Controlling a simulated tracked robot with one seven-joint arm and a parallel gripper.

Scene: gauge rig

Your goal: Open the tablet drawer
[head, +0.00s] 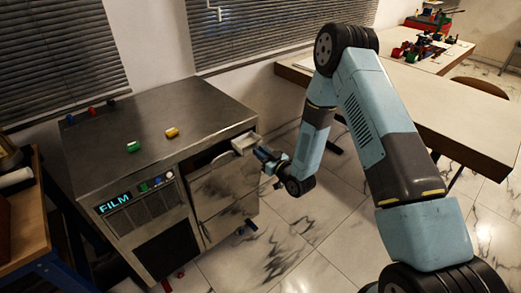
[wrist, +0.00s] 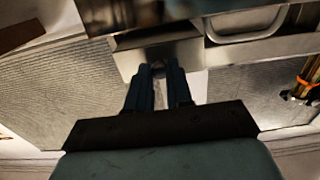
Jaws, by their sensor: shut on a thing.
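The metal cabinet (head: 150,130) stands at the left in the head view, with a lit FILM panel and drawer fronts (head: 225,185) on its right-hand face. A pale grey handle piece (head: 245,143) juts out near the top of that face, by a dark gap under the worktop; I take it for the tablet drawer's handle. My gripper (head: 264,154) is at this piece, shut on it. In the wrist view my gripper's fingers (wrist: 158,72) close at a metal block (wrist: 150,53); the exact contact is dark. How far the drawer is out cannot be told.
Green (head: 133,147) and yellow (head: 172,132) small items lie on the cabinet top. Another recessed handle (wrist: 245,28) shows in the wrist view. A long pale table (head: 430,105) stands at the right. A wooden bench (head: 25,220) is at the left. Marble floor (head: 310,235) is open in front.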

